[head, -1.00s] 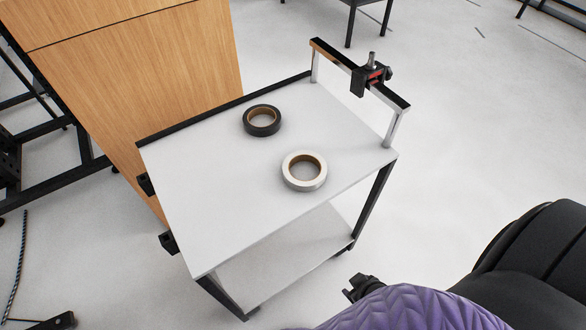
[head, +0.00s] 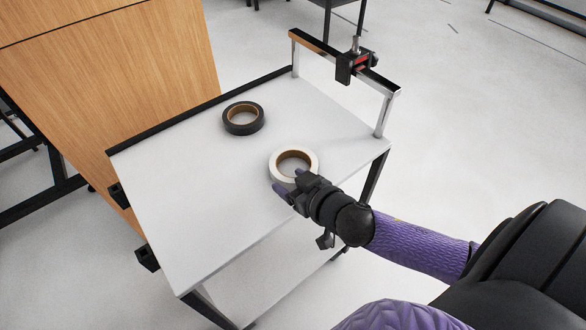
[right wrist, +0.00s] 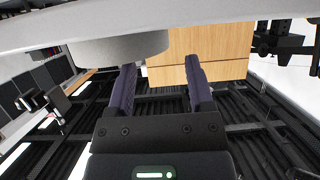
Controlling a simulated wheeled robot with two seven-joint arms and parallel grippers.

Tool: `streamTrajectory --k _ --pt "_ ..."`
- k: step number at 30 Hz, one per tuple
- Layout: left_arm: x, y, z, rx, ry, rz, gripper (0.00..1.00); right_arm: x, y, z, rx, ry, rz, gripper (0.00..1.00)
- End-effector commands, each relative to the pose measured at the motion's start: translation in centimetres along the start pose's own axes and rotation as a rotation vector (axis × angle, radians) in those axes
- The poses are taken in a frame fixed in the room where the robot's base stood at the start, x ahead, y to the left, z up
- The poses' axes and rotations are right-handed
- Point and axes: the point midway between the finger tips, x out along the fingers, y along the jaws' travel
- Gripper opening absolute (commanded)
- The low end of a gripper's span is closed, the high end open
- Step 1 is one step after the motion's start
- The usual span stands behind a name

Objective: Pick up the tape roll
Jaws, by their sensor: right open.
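Two tape rolls lie flat on the white cart top: a white roll (head: 276,167) with a brown core, and a black roll (head: 243,130) farther back to the left. My right gripper (head: 287,183) is at the near side of the white roll, its fingers apart and empty. In the right wrist view, which looks inverted, the open fingers (right wrist: 161,64) point forward and the pale side of a roll (right wrist: 110,48) shows at the top, mostly ahead of the left finger. I cannot tell whether they touch. My left gripper is not in view.
The cart top (head: 190,195) is clear at the left and front. A metal handle bar (head: 318,46) with a black clamp (head: 356,66) rises along its right end. A wooden cabinet (head: 110,80) stands behind the cart.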

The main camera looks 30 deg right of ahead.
Motion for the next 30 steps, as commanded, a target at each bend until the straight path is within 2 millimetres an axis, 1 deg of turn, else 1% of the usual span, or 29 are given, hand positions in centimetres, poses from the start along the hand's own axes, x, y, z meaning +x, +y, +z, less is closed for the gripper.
streamTrajectory --k 1,3,6,9,13,14,15,17,18,23,24,30 --pt "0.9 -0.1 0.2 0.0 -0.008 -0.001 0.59 1.3 0.0 0.3 -0.003 0.002 0.0 0.67" --pt "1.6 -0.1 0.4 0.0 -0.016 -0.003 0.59 2.6 -0.1 0.2 -0.004 0.001 0.001 0.67" --pt "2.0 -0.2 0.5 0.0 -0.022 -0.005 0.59 3.9 -0.1 0.2 -0.002 -0.001 0.001 0.67" --pt "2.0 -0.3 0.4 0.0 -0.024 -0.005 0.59 4.2 -0.1 0.0 -0.001 -0.002 0.0 0.67" --pt "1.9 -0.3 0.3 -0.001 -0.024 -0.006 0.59 4.2 -0.1 0.0 -0.001 -0.002 0.0 0.67" --pt "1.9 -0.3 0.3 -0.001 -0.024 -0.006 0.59 4.2 -0.2 0.0 -0.001 -0.002 0.0 0.65" --pt "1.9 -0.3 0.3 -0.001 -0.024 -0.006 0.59 4.1 -0.2 0.0 -0.001 -0.002 0.0 0.57" --pt "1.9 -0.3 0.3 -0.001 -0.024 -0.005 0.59 4.1 -0.2 0.0 -0.001 -0.002 0.0 0.44" --pt "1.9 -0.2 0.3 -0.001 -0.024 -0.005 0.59 4.1 -0.2 0.0 -0.001 -0.002 0.0 0.35" --pt "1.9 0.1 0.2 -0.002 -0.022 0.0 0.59 4.1 -0.2 0.0 -0.001 -0.002 0.0 0.02" --pt "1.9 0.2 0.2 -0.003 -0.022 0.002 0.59 4.1 -0.2 0.0 -0.001 -0.002 0.0 0.0" --pt "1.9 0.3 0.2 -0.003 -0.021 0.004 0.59 4.1 -0.2 0.0 0.0 -0.003 0.0 0.0"
